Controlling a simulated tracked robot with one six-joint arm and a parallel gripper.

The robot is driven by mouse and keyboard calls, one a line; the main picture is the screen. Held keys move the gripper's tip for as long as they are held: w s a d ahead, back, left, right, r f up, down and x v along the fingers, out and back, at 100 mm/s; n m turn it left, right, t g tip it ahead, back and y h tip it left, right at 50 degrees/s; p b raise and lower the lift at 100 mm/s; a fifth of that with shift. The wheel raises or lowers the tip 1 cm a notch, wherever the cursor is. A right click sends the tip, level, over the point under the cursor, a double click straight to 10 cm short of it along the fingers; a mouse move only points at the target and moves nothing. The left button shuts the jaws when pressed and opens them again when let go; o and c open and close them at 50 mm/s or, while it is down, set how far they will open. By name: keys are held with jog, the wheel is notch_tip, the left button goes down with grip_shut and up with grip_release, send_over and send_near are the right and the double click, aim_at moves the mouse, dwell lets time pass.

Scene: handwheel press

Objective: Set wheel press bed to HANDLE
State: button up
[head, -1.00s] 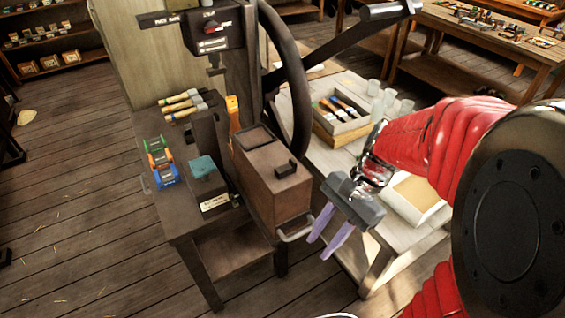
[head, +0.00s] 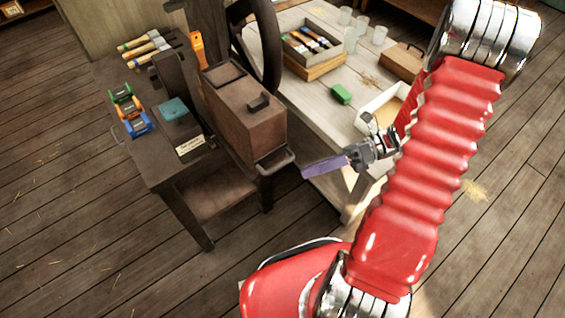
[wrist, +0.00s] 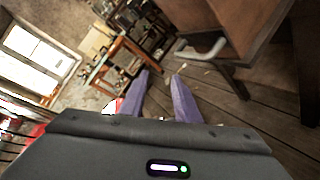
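The press stands on a dark table (head: 160,172) left of centre in the head view. Its dark handwheel (head: 268,55) is cut off by the top edge. A brown box body (head: 240,117) with a small dark grip on top sits in front of the wheel. A pale metal bar handle (head: 277,162) juts from its lower front, and shows in the wrist view too (wrist: 208,50). My gripper (head: 306,170) is just right of this bar, apart from it. Its purple fingers (wrist: 160,76) are spread and empty. No HANDLE marking is readable.
Green, orange and blue pieces (head: 130,108), a teal block (head: 173,109) and brushes (head: 145,45) lie on the press table. A pale workbench (head: 310,92) to the right holds a brush box, glasses (head: 350,38) and a green block (head: 341,94). Floor is open at front left.

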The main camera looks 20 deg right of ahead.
aim_at(281, 164)
jog(key=d+f+m+t+y, duration=0.2)
jog(key=d+f+m+t, duration=0.4)
jog(key=m, duration=0.4)
jog(key=shift+w+t, duration=0.4)
jog(key=shift+t, duration=0.5)
jog(key=shift+a, duration=0.2)
jog(key=x, duration=1.3)
jog(key=shift+w+a+r, duration=0.1)
jog(key=shift+a+r, duration=0.1)
jog(key=shift+a, duration=0.1)
jog(key=shift+c, duration=0.4)
grip_shut()
jog(key=shift+f, duration=0.1)
